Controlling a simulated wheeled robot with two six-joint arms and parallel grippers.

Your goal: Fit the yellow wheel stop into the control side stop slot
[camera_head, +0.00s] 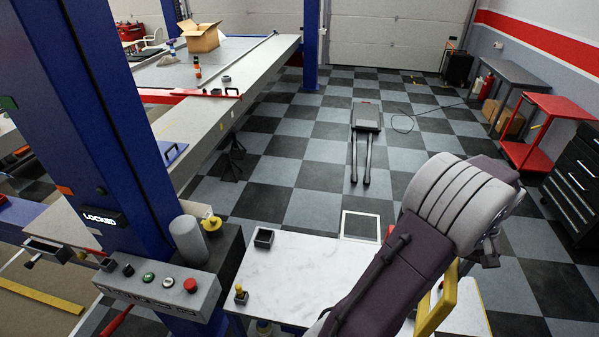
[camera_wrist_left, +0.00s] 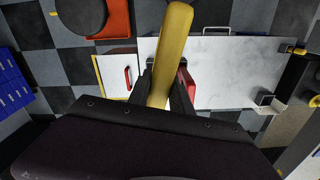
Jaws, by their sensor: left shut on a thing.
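The yellow wheel stop (camera_wrist_left: 172,40) is a long yellow bar. In the wrist view my left gripper (camera_wrist_left: 165,76) is shut on it, with a dark finger on each side. The bar sticks out past the fingertips, above the white tabletop. In the head view part of the wheel stop (camera_head: 436,308) shows at the bottom right, partly behind my maroon and grey left arm, which hides the fingers. A dark recessed bracket (camera_head: 47,250) sits at the near end of the grey runway, by the blue control post; I cannot tell whether it is the stop slot. My right gripper is out of view.
The control box (camera_head: 160,287) with several buttons stands on the blue post (camera_head: 100,130) at left. The white table (camera_head: 305,275) holds a small black open box (camera_head: 263,238) and a yellow-black knob (camera_head: 240,293). The grey runway (camera_head: 190,130) runs back. Checkered floor lies beyond.

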